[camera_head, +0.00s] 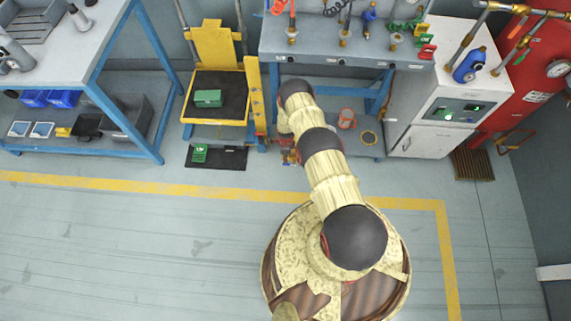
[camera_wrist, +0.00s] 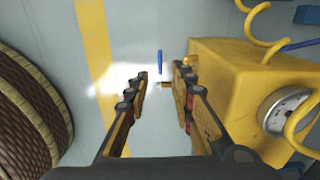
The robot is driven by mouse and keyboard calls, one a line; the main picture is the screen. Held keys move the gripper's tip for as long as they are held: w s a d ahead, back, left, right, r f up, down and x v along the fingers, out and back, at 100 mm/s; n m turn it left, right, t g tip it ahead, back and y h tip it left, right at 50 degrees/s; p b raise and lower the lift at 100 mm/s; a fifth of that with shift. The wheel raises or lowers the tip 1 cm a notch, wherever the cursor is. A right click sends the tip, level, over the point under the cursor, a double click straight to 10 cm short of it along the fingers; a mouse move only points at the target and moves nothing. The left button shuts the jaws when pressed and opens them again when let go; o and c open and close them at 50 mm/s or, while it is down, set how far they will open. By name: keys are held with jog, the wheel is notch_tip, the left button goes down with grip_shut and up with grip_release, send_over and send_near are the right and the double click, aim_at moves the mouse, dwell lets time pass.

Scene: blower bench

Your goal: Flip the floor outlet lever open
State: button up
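In the wrist view a thin blue lever (camera_wrist: 160,61) shows between and beyond my fingertips, pointing away from me. A small orange-brown fitting (camera_wrist: 166,85) is just below it in the picture, close to the yellow box. I cannot tell whether the lever touches the fitting. My gripper (camera_wrist: 162,76) is open, with one finger on each side of the lever and fitting and a clear gap to both. Nothing is held. In the head view my arm hides the gripper and the lever.
A yellow box (camera_wrist: 222,75) with a round gauge (camera_wrist: 287,110) and coiled yellow hose stands close beside the right finger. A yellow floor line (camera_wrist: 96,50) runs at left. In the head view a blue-framed bench (camera_head: 350,52) stands beyond my arm, and open floor (camera_head: 130,250) lies at left.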

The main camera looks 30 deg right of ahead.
jog(key=shift+f+b, duration=1.75)
jog(key=shift+f, duration=2.15)
jog(key=shift+c, duration=1)
jog(key=c, duration=0.4)
grip_shut()
jog(key=shift+s, duration=0.1)
